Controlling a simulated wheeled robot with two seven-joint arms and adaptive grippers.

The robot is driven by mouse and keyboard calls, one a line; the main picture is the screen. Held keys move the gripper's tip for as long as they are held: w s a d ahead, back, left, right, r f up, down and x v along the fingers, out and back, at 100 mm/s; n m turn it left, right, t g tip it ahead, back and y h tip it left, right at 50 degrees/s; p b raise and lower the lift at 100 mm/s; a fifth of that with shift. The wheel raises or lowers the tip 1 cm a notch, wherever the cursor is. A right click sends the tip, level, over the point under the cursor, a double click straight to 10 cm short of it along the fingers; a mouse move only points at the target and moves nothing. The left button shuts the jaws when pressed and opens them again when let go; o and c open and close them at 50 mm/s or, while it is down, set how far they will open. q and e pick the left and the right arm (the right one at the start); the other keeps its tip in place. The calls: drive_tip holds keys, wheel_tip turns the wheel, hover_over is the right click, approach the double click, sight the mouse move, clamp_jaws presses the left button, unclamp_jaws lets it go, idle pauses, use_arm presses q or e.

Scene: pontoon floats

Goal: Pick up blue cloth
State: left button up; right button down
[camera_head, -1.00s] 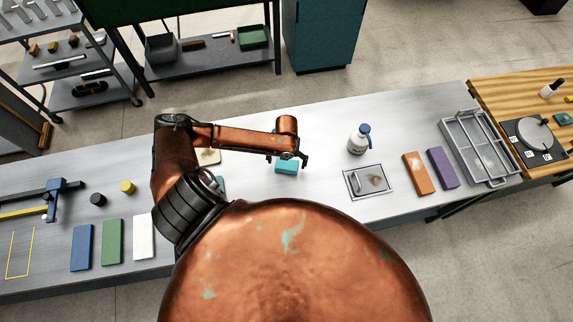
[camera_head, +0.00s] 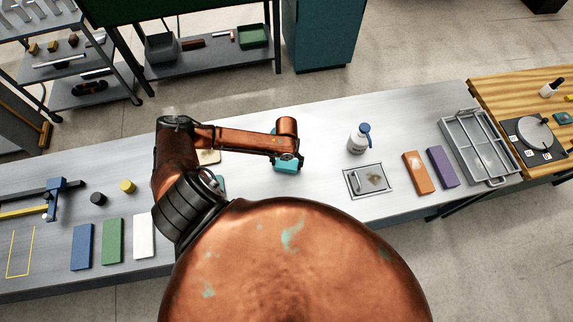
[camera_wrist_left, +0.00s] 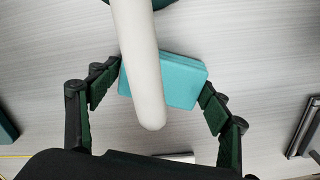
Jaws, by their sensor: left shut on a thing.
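The blue cloth (camera_head: 286,167) is a light teal-blue, thick folded pad on the grey bench, below the end of my left arm. In the left wrist view, the cloth (camera_wrist_left: 187,82) lies between the two fingers, partly hidden by a white rounded rod. My left gripper (camera_head: 290,158) is shut on the cloth, with the fingers at its left and right edges in the wrist view (camera_wrist_left: 158,92). I cannot tell whether the cloth is clear of the bench. My right gripper is not in view.
Blue (camera_head: 82,247), green (camera_head: 112,242) and white (camera_head: 143,236) slabs lie at left. Bench behind the cloth is clear.

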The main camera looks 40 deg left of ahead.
use_arm(q)
drive_tip(key=shift+r, duration=0.1)
drive_tip(key=shift+c, duration=0.2)
drive_tip(key=shift+r+b, duration=0.3)
drive_tip(key=shift+r, duration=0.25)
drive_tip(key=s+d+r, duration=0.9)
drive_tip(key=s+r, duration=0.1)
drive_tip(key=r, duration=0.1)
drive_tip(key=shift+s+r+b, duration=0.3)
drive_tip(key=shift+s+r, duration=0.05)
drive_tip(key=shift+r, duration=0.05)
